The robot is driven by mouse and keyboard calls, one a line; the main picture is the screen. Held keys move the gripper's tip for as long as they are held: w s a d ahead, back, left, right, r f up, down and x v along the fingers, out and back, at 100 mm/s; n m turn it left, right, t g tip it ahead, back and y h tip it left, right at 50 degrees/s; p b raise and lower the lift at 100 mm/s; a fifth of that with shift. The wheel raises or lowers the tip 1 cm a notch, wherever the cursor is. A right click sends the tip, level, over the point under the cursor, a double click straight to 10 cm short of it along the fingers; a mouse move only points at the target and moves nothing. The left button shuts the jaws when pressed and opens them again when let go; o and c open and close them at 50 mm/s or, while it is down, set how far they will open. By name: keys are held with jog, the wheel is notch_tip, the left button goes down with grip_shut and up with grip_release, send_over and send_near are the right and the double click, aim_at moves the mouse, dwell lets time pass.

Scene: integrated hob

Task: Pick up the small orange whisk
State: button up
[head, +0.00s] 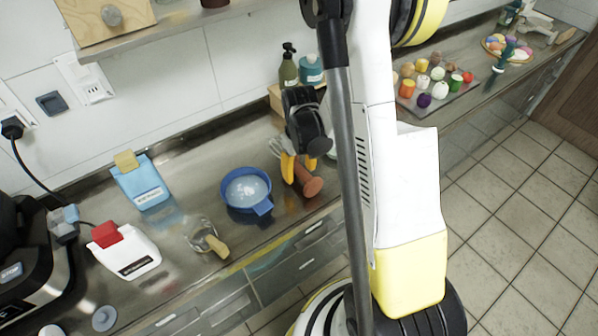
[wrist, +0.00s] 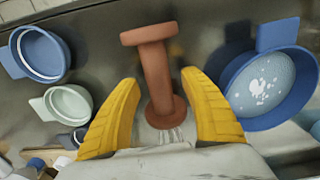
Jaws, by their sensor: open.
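The small orange whisk (head: 310,184) lies on the metal counter, and its handle shows in the head view just below my gripper. In the wrist view the whisk's orange-brown handle (wrist: 157,72) has a wide disc at each end, and thin wires show below it, partly hidden by my gripper. My gripper (head: 295,170) has yellow fingers and is open. In the wrist view my gripper's fingers (wrist: 160,80) stand on either side of the handle, with a gap on both sides.
A blue cup (wrist: 40,54) and a pale green cup (wrist: 68,103) sit on the other side. A wooden-handled tool (head: 216,246) lies nearer the front edge.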

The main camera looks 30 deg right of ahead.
grip_shut()
